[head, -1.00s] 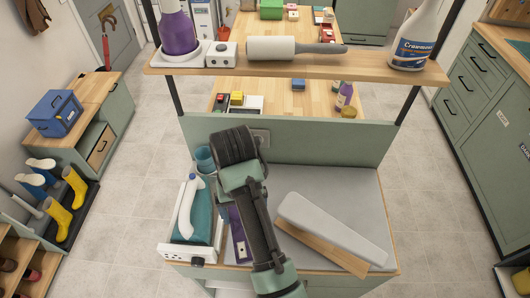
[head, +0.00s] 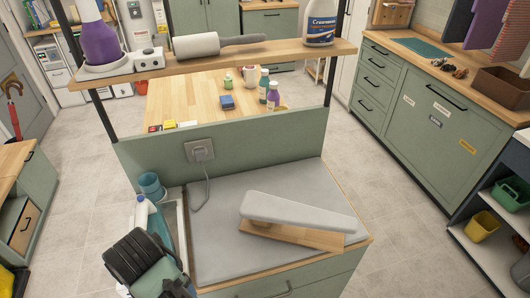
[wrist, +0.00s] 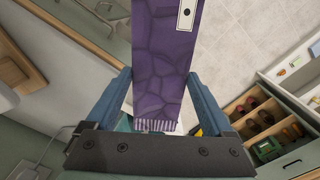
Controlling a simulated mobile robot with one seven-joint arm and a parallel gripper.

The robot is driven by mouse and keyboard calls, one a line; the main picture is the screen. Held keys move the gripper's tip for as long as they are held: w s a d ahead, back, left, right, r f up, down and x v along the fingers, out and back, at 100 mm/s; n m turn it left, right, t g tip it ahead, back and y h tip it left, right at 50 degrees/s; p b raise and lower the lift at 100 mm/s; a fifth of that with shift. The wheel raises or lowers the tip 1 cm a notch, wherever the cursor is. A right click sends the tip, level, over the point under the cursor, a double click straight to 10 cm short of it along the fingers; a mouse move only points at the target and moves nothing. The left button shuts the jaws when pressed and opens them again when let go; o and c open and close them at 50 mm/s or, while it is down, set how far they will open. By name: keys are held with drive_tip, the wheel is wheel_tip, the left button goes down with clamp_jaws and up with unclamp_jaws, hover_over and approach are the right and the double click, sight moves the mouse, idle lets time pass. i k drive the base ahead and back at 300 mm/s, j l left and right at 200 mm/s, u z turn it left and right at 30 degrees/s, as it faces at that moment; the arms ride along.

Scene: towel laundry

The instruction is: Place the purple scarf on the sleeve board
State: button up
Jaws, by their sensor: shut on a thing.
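The purple scarf (wrist: 163,62) hangs between the two blue fingers of my gripper (wrist: 165,80) in the wrist view. It has a darker stone-like pattern, a pale fringe at one end and a small white tag with a dark dot. My gripper is shut on it. The head view shows part of my arm at the lower left, and the scarf is hidden there. The sleeve board (head: 300,212) has a pale padded top over a wooden base. It lies empty on the grey ironing surface, to the right of my arm and apart from it.
A steam iron (head: 157,226) stands left of the grey surface (head: 215,255), partly behind my arm, with a blue cup (head: 151,185) behind it. An overhead wooden shelf (head: 225,54) carries a lint roller (head: 198,46) and bottles. Grey surface around the board is clear.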

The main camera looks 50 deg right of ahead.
sight(296, 211)
drive_tip(key=i+j+z, duration=0.1)
drive_tip(key=j+z, duration=0.2)
drive_tip(key=j, duration=0.3)
drive_tip(key=j+z, duration=0.25)
drive_tip(key=j, duration=0.35)
drive_tip(key=i+l+z, duration=0.1)
drive_tip(key=z, duration=0.3)
drive_tip(key=i+z, duration=0.2)
drive_tip(key=z, duration=0.2)
drive_tip(key=i+l+z, duration=0.1)
drive_tip(key=z, duration=0.3)
drive_tip(key=i, duration=0.65)
